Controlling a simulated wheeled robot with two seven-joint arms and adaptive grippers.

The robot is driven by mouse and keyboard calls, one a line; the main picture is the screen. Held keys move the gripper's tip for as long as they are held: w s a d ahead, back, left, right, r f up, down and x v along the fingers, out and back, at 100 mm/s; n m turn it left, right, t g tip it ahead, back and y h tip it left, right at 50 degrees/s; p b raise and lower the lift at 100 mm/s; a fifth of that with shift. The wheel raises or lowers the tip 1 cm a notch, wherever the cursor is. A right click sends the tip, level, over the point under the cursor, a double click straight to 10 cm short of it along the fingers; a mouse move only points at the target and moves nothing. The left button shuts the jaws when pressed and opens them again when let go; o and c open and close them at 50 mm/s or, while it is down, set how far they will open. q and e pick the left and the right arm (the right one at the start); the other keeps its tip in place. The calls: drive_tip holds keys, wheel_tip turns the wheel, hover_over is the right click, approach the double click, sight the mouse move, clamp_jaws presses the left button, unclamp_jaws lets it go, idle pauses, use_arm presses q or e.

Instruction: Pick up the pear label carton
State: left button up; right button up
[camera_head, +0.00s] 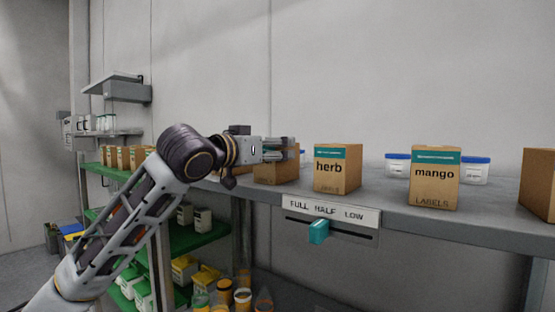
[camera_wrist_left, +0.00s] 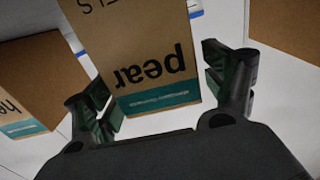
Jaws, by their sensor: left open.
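The pear label carton (camera_wrist_left: 138,45) is brown with a teal band and shows upside down in the left wrist view, its name readable. My left gripper (camera_wrist_left: 162,85) is open, with one finger on each side of the carton; I cannot tell whether either finger touches it. In the head view the left gripper (camera_head: 284,150) is over the shelf, and the carton (camera_head: 275,173) is partly hidden behind and below it. My right gripper is in neither view.
The herb carton (camera_head: 337,170) stands close to the right of the pear carton. The mango carton (camera_head: 435,178) and another brown carton (camera_head: 539,184) are farther right on the grey shelf (camera_head: 385,200). White tubs (camera_head: 474,171) with blue lids stand behind. A teal slider (camera_head: 319,231) is on the shelf front.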

use_arm(q)
drive_tip(key=shift+p+x, duration=0.45)
drive_tip(key=shift+x, duration=0.95)
drive_tip(key=shift+s, duration=0.1)
drive_tip(key=c, duration=1.1)
